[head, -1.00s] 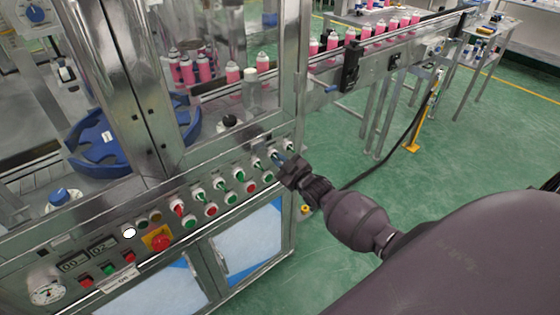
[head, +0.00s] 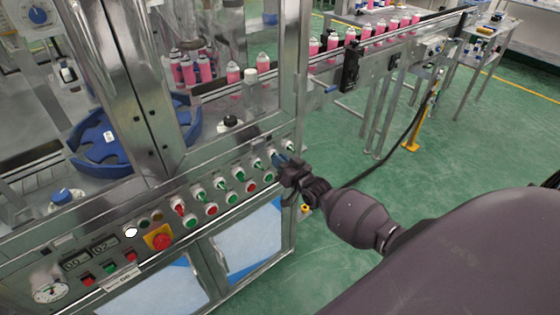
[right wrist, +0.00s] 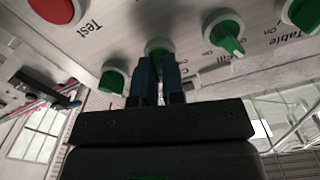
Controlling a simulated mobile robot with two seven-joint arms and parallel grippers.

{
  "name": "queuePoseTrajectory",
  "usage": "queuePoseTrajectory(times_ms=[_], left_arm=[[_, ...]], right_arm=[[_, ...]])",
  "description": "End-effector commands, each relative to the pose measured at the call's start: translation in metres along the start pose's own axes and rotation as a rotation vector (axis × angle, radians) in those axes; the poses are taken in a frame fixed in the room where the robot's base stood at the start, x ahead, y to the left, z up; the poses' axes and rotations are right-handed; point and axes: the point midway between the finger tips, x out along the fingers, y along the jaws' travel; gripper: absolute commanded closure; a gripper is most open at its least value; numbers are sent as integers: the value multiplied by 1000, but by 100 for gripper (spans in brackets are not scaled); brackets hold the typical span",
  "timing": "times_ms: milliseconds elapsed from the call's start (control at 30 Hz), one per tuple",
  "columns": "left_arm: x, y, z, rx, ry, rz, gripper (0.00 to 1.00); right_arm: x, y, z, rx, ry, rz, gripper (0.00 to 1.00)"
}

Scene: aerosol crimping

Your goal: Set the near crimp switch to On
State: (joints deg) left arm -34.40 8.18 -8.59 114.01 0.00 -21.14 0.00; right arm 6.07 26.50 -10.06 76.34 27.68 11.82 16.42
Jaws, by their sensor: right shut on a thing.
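The near crimp switch is the green rotary knob (right wrist: 157,47) with a pale collar, between the fingertips in the right wrist view. Its printed label is mostly hidden by the fingers, so I cannot read its position. My right gripper (right wrist: 160,80) has its two blue fingers shut on this knob. In the head view, the right gripper (head: 281,160) reaches the right end of the switch row, and its fingers hide part of the knob. My left gripper is not in view.
A neighbouring green switch (right wrist: 226,32), marked Fill, stands close to the fingers. Another green switch (right wrist: 112,80) is on the other side. A red emergency button (head: 161,241) is further left on the panel. A conveyor (head: 390,50) carries pink cans behind. Green floor is open at right.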

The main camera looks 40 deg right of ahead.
Motion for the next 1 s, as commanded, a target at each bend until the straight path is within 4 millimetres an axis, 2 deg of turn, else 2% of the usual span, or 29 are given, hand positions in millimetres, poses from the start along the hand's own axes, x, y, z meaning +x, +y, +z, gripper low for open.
queuePoseTrajectory(times_ms=[400,1000], left_arm=[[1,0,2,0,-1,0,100],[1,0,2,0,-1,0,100]], right_arm=[[0,0,1,213,-1,0,100],[0,0,1,254,-1,1,100]])
